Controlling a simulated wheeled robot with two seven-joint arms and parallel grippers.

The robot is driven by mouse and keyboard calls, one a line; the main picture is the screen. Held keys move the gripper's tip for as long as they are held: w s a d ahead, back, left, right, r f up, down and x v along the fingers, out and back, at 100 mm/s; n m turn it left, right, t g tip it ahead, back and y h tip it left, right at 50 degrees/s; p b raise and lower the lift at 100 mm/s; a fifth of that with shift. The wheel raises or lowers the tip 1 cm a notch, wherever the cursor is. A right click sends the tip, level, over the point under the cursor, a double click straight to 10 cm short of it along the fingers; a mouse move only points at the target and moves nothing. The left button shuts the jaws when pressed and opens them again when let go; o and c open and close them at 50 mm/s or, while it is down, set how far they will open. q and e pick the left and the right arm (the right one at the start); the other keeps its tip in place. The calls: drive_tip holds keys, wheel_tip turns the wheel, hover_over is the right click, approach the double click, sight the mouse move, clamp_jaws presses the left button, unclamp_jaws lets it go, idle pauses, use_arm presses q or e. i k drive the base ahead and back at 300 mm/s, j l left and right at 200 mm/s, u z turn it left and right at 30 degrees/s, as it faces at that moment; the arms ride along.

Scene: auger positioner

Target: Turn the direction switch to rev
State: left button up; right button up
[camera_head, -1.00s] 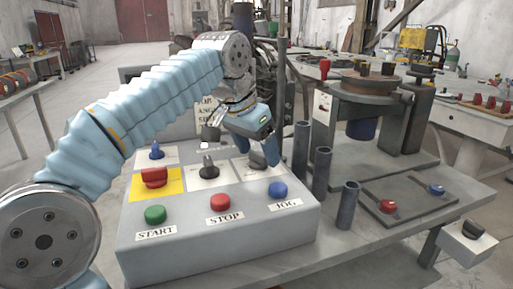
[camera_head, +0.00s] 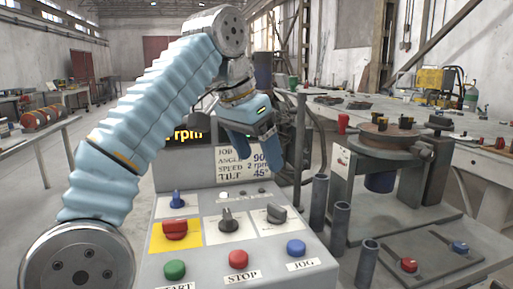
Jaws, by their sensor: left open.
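The grey control box (camera_head: 235,257) stands in front of me with several switches on its sloped top. A black rotary knob (camera_head: 229,222) sits on the middle white plate, its handle pointing roughly up. Another dark knob (camera_head: 276,214) sits on the right white plate, its handle tilted. The plate lettering is too small to read, so I cannot tell which is the direction switch. My left gripper (camera_head: 257,150) is open and empty, above and behind the right knob, in front of the display sign, apart from the knobs. My right gripper is out of view.
A red switch (camera_head: 175,229) on yellow and a blue switch (camera_head: 178,201) sit at the left. Green START (camera_head: 175,270), red STOP (camera_head: 238,259) and blue JOG (camera_head: 296,247) buttons line the front. Dark upright tubes (camera_head: 318,202) stand right of the box.

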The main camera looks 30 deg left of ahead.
sight(229, 223)
drive_tip(key=k+l, duration=0.8)
drive_tip(key=l, duration=0.1)
